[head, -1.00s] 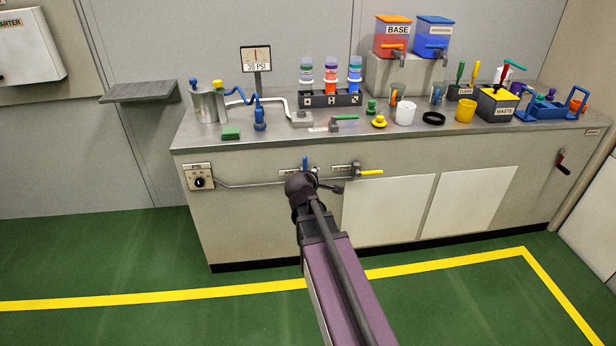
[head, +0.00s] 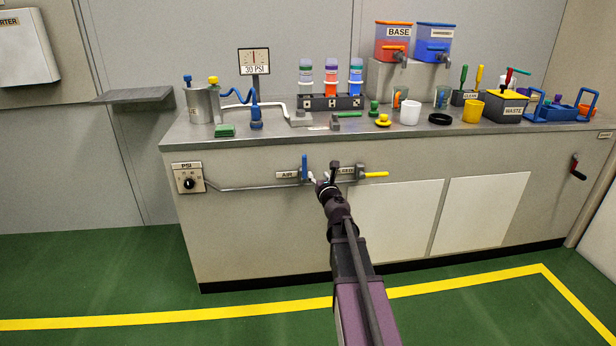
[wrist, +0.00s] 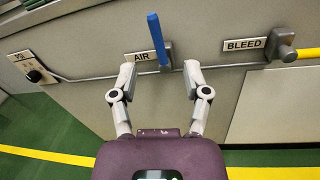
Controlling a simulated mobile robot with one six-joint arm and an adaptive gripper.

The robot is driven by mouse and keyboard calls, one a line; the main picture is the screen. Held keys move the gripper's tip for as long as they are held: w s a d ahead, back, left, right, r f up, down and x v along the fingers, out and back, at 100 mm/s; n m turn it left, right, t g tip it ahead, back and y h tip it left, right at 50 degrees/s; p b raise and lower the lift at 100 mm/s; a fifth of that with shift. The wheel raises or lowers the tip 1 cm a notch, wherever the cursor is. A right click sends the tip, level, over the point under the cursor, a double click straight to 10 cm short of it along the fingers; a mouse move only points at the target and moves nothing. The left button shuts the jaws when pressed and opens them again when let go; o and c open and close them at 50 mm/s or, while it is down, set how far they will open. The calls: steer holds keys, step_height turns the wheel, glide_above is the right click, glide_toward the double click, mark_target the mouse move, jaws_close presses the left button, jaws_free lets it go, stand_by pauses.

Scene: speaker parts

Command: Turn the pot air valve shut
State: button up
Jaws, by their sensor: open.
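The air valve has a blue lever handle (head: 305,167) on the front of the bench, beside the AIR label (head: 287,175). The wrist view shows the blue handle (wrist: 156,38) pointing up, slightly tilted, across the horizontal pipe. My gripper (head: 323,176) is in front of the bench, just right of the blue handle in the head view. In the wrist view my gripper (wrist: 160,74) is open and empty, its fingers spread either side of the lower end of the handle. I cannot tell how far the fingertips are from the valve.
The bleed valve with a yellow handle (head: 374,175) lies along the pipe to the right, near my gripper; the BLEED label (wrist: 245,44) is beside it. A PSI knob box (head: 188,179) is at left. The gauge (head: 254,61) reads 30 PSI. The floor (head: 110,270) in front is clear.

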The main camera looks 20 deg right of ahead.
mark_target(305, 165)
step_height(305, 165, down, 2)
steer(key=n, duration=0.1)
steer(key=n+y+b, duration=0.1)
steer(key=shift+w+f+n, duration=0.15)
steer(key=shift+f+n, duration=0.05)
steer(key=shift+n, duration=0.2)
steer(key=shift+w, duration=0.15)
steer(key=w, duration=0.9)
steer(key=w+d, duration=0.1)
steer(key=w, duration=0.3)
steer(key=shift+w, duration=0.25)
steer(key=shift+c, duration=0.2)
